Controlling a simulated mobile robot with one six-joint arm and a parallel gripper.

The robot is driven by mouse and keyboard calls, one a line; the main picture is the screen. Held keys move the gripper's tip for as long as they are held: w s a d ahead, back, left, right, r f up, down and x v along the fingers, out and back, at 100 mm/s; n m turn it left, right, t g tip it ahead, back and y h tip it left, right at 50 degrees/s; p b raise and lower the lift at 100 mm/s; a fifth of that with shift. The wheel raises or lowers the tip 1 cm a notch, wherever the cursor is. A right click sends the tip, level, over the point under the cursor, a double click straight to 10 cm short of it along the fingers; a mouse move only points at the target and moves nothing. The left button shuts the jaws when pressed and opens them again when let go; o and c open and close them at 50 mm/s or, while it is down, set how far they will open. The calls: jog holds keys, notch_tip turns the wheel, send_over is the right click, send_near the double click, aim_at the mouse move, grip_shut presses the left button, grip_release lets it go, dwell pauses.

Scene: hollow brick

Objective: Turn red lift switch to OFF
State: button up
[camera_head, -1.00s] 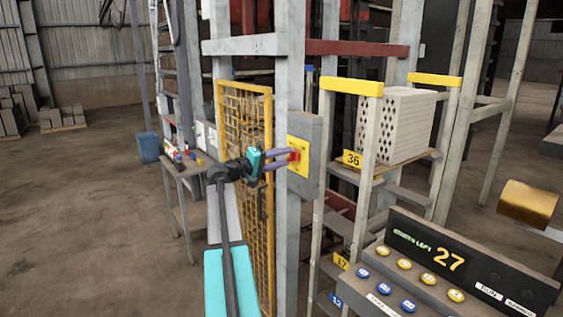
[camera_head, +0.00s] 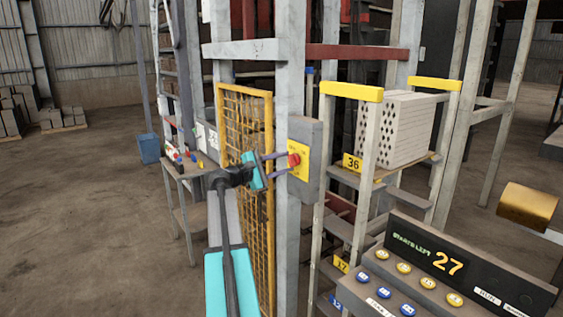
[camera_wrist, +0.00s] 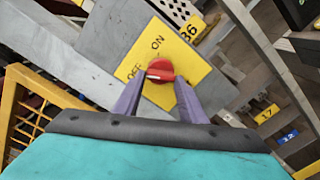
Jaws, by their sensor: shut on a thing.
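The red lift switch (camera_head: 294,160) is a knob on a yellow plate (camera_head: 299,172), fixed to a grey box on a post. In the wrist view the red switch (camera_wrist: 160,70) sits between the fingertips, with the word ON above it and OFF to its left. A pale mark shows on the knob's lower left; I cannot tell exactly which word it points to. My gripper (camera_head: 286,161) reaches the plate from the left and is shut on the knob. Its purple fingers (camera_wrist: 158,80) lie on either side of the knob, which partly shows.
A yellow mesh gate (camera_head: 257,200) stands close behind my arm. A rack with light hollow bricks (camera_head: 400,128) and a yellow 36 label is to the right. A console (camera_head: 430,265) with buttons and a display reading 27 is at front right. Open floor lies at left.

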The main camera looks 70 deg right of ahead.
jog(key=shift+d+r+n+p, duration=0.15)
jog(key=shift+n+p, duration=0.4)
jog(key=shift+n, duration=0.85)
jog(key=o, duration=1.1)
jog(key=shift+c, duration=0.2)
jog(key=shift+f, duration=0.2)
jog(key=b+v, duration=0.4)
jog(key=v, duration=1)
jog(key=shift+b, duration=0.35)
